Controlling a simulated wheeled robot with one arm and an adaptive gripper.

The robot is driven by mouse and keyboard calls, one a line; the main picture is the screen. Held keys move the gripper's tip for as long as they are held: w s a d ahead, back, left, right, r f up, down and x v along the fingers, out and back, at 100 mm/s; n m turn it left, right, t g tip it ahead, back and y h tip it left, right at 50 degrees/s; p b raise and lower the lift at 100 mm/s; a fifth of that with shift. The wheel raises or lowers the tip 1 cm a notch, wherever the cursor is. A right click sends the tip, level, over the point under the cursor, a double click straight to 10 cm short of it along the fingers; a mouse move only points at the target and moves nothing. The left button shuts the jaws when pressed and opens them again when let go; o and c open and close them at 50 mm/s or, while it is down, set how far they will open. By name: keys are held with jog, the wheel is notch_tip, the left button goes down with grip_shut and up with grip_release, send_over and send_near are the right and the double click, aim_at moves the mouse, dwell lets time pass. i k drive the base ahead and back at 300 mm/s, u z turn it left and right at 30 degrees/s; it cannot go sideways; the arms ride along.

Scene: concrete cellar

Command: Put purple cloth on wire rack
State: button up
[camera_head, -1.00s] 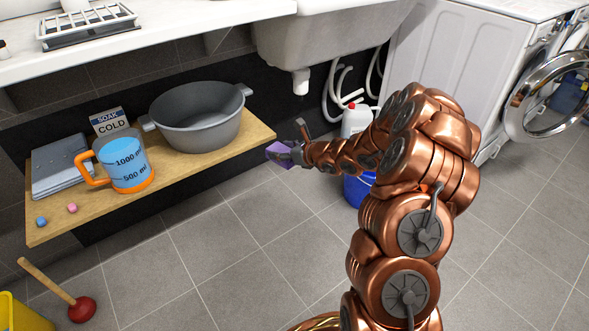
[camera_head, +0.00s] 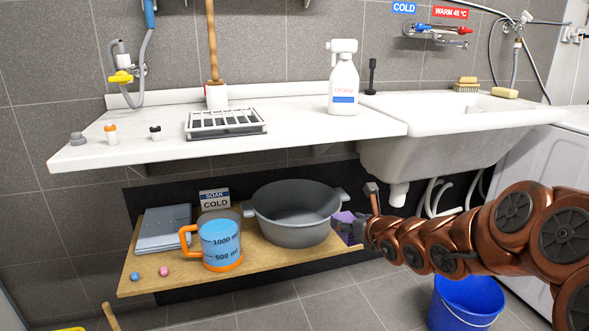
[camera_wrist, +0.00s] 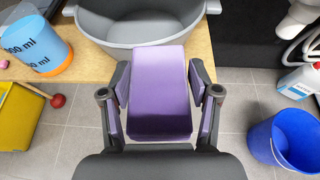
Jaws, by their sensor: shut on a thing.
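The purple cloth (camera_wrist: 160,95) looks like a folded block and sits between the fingers of my gripper (camera_wrist: 160,100) in the wrist view. In the head view the cloth (camera_head: 347,228) shows at the right end of the wooden shelf, beside the grey basin, partly hidden by my gripper (camera_head: 360,222). My gripper is shut on it. The wire rack (camera_head: 226,121) is white and stands over a dark tray on the white counter, above and left of my gripper. Nothing is seen lying on the rack.
The wooden shelf (camera_head: 270,264) under the counter (camera_head: 295,128) bears a grey basin (camera_head: 296,212), a measuring jug (camera_head: 220,245) and a folded grey cloth (camera_head: 163,229). A spray bottle (camera_head: 343,80) stands right of the rack. A blue bucket (camera_head: 466,303) is on the floor.

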aim_at(223, 115)
jog(key=z, duration=2.15)
jog(key=k, duration=1.85)
jog(key=u, duration=2.7)
jog(key=i, duration=0.5)
jog(key=z, duration=0.05)
